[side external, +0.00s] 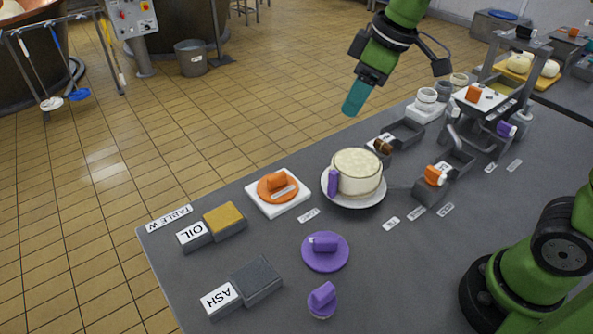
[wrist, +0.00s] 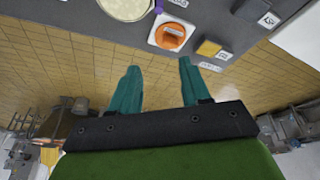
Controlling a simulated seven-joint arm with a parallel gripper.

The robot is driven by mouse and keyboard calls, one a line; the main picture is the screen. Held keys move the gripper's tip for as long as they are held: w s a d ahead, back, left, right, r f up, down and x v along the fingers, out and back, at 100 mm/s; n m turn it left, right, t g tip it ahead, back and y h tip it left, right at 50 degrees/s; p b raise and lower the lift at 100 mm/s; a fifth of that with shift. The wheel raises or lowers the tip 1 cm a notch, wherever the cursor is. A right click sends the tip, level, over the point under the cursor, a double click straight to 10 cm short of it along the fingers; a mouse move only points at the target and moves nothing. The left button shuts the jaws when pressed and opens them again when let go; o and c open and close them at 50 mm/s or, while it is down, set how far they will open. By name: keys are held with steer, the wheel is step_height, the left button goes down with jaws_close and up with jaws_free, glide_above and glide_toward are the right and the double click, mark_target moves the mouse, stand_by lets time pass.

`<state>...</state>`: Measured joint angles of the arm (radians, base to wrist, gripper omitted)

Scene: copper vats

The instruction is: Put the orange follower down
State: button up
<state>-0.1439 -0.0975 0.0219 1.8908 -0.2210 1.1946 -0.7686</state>
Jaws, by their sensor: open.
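The orange follower (side external: 266,192), a round disc with a raised orange handle and a pale label, lies flat on a white square board (side external: 296,205) on the dark table. In the wrist view the orange follower (wrist: 169,38) shows near the top on the white board. My gripper (side external: 352,106) is in the air, beyond the table's far edge in the side view, well apart from the follower. In the wrist view my gripper (wrist: 159,65) has its two teal fingers spread with nothing between them.
A pale round cheese (side external: 358,168) stands on a white plate beside a purple piece. A large purple disc (side external: 325,258) and a small purple one (side external: 321,304) lie nearer. OIL (side external: 212,230) and ASH (side external: 242,289) boxes are left. Grey trays and a press stand right.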

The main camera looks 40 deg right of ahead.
steer(key=s+d+f+m+t, duration=0.2)
steer(key=s+d+m+t, duration=0.1)
steer(key=s+m, duration=0.7)
steer(key=s+d, duration=0.1)
steer(key=s, duration=0.1)
steer(key=shift+s+d+f+t, duration=0.2)
steer(key=shift+s+d+t, duration=0.1)
steer(key=shift+s, duration=0.05)
